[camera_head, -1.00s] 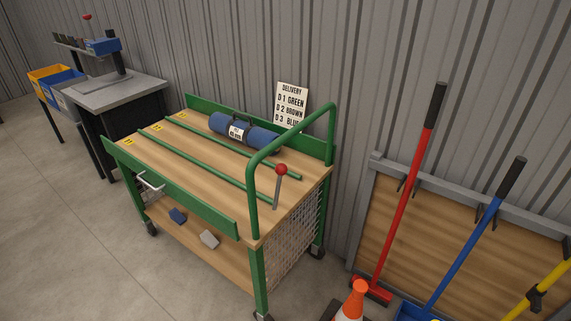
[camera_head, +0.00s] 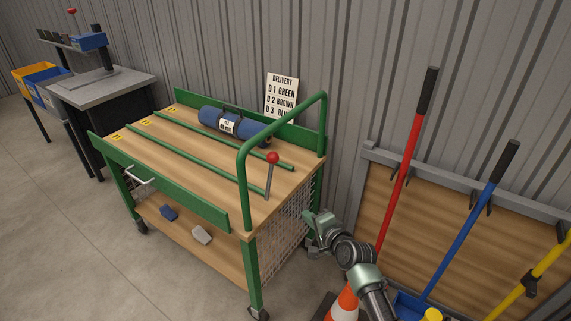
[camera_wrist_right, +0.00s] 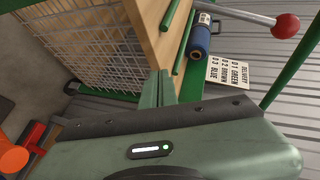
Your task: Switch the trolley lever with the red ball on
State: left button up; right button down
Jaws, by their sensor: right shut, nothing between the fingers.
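The trolley lever is a thin grey rod with a red ball (camera_head: 273,158) on top. It rises from the right end of the wooden trolley top (camera_head: 190,160), beside the green handle rail, close to upright with a slight lean. In the right wrist view the red ball (camera_wrist_right: 286,26) is at the upper right, with its rod running left. My right gripper (camera_head: 312,222) is right of and below the lever, near the trolley's mesh end, apart from the ball. Its fingers (camera_wrist_right: 160,84) are shut and empty in the wrist view. My left gripper is out of view.
The green handle rail (camera_head: 241,185) arches over the trolley's right end. A blue roll (camera_head: 235,123) lies on the top, with a delivery sign (camera_head: 282,97) behind. A traffic cone (camera_head: 343,302) and long-handled tools, one red (camera_head: 401,180), are at the right near my arm.

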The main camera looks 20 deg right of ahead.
aim_at(270, 177)
notch_tip(270, 177, up, 15)
jog(key=w+d+m+t, duration=0.1)
jog(key=w+m+t, duration=0.1)
jog(key=m+t, duration=0.1)
jog(key=shift+w+y, duration=0.25)
jog(key=shift+y, duration=0.15)
jog(key=shift+d, duration=0.1)
jog(key=w+a+f+b, duration=0.1)
jog(key=w, duration=0.9)
jog(key=a, duration=0.1)
jog(key=s+a+p, duration=0.1)
jog(key=s+a, duration=0.1)
jog(key=a, duration=0.1)
jog(key=shift+r+p, duration=0.3)
jog(key=shift+r, duration=0.1)
jog(key=shift+a, duration=0.1)
